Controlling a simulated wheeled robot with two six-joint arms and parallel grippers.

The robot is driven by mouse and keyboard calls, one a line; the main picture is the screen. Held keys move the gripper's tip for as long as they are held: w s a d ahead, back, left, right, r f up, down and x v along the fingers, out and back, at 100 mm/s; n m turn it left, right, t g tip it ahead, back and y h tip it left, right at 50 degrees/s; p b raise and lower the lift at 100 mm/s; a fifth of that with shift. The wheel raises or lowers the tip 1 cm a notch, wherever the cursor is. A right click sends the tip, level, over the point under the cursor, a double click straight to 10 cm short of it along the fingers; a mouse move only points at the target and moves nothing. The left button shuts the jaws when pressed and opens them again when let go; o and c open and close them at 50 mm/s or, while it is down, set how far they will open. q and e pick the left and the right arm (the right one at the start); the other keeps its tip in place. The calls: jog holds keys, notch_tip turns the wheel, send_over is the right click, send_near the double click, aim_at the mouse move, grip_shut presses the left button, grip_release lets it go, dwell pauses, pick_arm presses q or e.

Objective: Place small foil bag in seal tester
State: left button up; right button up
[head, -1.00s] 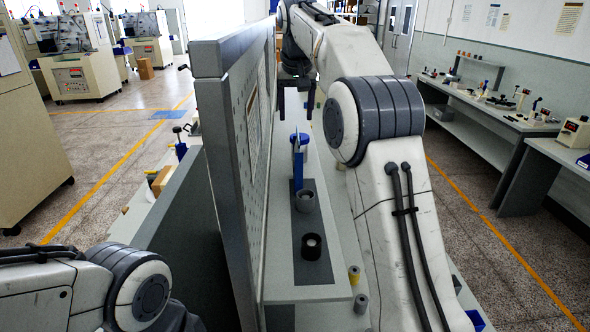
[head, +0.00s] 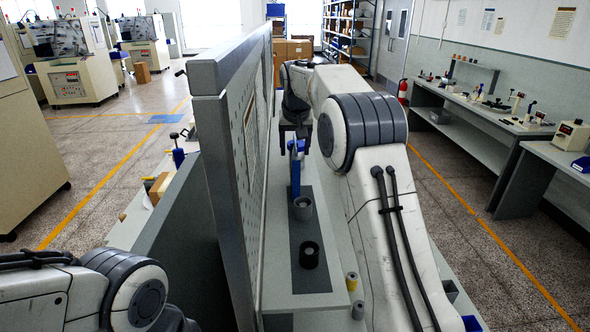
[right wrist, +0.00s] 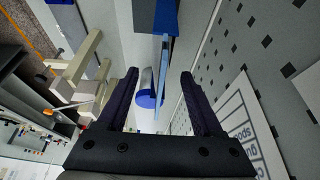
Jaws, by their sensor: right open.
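My right gripper (head: 296,134) is open above the shelf behind the tall grey panel. In the right wrist view its two dark fingers (right wrist: 158,76) are spread, with nothing clamped between them. A thin blue upright piece (head: 296,172) stands on the shelf's dark strip, just below the gripper. In the right wrist view this blue piece (right wrist: 163,62) shows edge-on between and beyond the fingers, beside a pale cylinder with a blue end (right wrist: 149,99). I cannot make out a small foil bag or tell for sure which thing is the seal tester. My left gripper is out of view.
A grey cup (head: 302,208) and a black ring (head: 309,255) stand on the dark strip nearer to me. The tall perforated panel (head: 236,160) rises close on the left. Small spools (head: 352,281) sit at the shelf's right edge. Benches with tools (head: 490,105) line the right wall.

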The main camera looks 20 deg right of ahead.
jog(key=shift+f, duration=0.25)
dwell(0.5)
grip_shut()
dwell(1.4)
